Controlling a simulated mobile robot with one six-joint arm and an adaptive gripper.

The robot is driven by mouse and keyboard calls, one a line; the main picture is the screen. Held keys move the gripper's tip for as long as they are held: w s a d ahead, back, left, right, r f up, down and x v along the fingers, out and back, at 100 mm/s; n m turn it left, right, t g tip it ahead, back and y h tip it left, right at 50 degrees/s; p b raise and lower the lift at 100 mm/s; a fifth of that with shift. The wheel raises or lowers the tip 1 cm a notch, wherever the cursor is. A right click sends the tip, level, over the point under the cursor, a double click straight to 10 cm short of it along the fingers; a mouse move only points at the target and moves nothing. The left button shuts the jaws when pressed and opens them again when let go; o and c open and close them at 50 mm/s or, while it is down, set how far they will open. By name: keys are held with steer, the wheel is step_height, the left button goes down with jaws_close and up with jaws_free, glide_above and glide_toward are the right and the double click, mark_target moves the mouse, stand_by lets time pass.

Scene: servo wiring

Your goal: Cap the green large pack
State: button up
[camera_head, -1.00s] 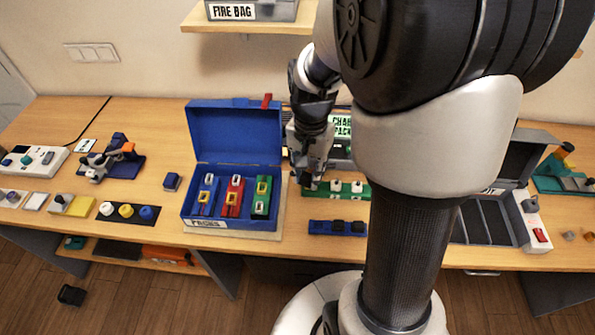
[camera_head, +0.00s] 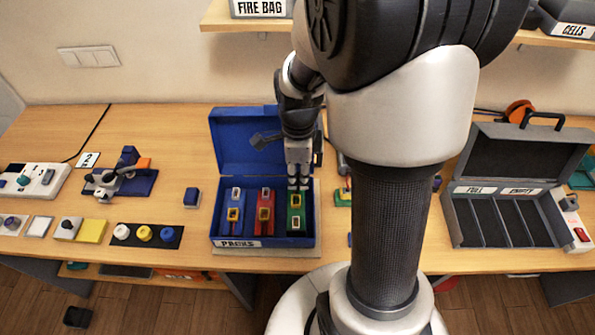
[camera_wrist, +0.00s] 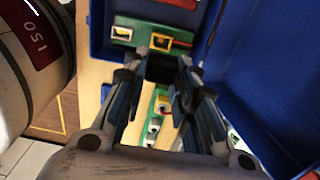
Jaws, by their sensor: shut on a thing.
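The green large pack (camera_head: 296,226) lies in the right part of the open blue box (camera_head: 262,240), with a yellow-rimmed socket and a white-rimmed socket on top. In the wrist view the green pack (camera_wrist: 125,22) is at the top, beyond my fingertips. My gripper (camera_head: 298,184) points down over the far end of the pack. It is shut on a small dark piece (camera_wrist: 160,67), whose details are too dark to tell. I cannot tell whether that piece touches the pack. The green cap strip (camera_head: 342,198) is mostly hidden behind my arm.
The box's raised lid (camera_head: 228,150) stands close behind my gripper. A grey case (camera_head: 455,213) with compartments is open at right. Left of the box, the table has clear patches.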

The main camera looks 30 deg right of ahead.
mark_target(298, 176)
steer(key=shift+f+b, duration=2.15)
steer(key=shift+f, duration=0.8)
steer(key=shift+f+b, duration=0.85)
steer(key=shift+f, duration=0.5)
steer(key=o, duration=0.9)
steer(key=shift+o, duration=0.2)
step_height(298, 176, up, 12)
steer(key=shift+r, duration=0.1)
